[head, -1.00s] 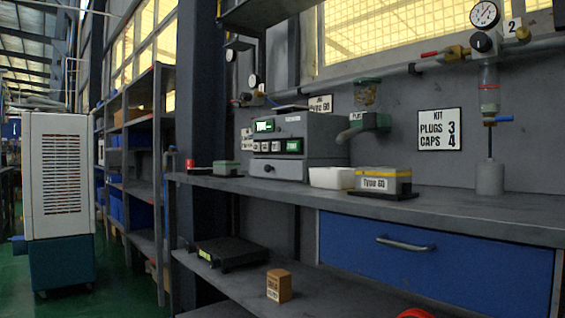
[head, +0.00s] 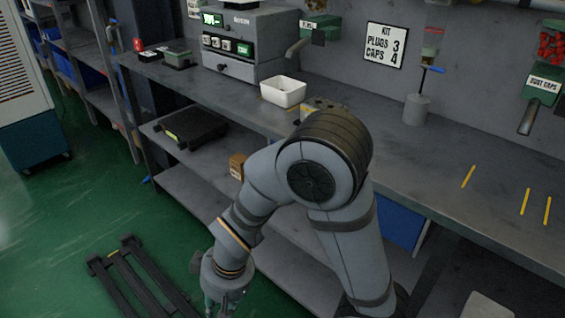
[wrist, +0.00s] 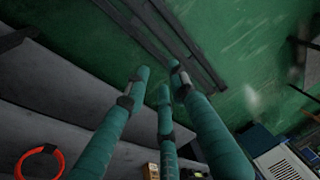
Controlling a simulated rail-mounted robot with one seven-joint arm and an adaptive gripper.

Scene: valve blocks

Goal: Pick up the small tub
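The small tub is likely the white, open-topped tub (head: 283,91) on the upper grey worktop (head: 360,130), in front of the grey instrument box. It is upright, and I cannot see its bottom inside. My gripper (head: 222,303) hangs low in the head view, over the floor side of the bench, well below and left of the tub. Its tips are cut off or too small to read there. In the wrist view my gripper's three teal fingers (wrist: 161,78) stand apart with nothing between them. The tub does not show in the wrist view.
My arm hides part of the worktop and a container right of the tub. A wooden block (head: 237,166) and a black scale-like device (head: 191,128) stand on the lower shelf. A red ring (wrist: 40,161) shows in the wrist view. The worktop's right side is mostly clear.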

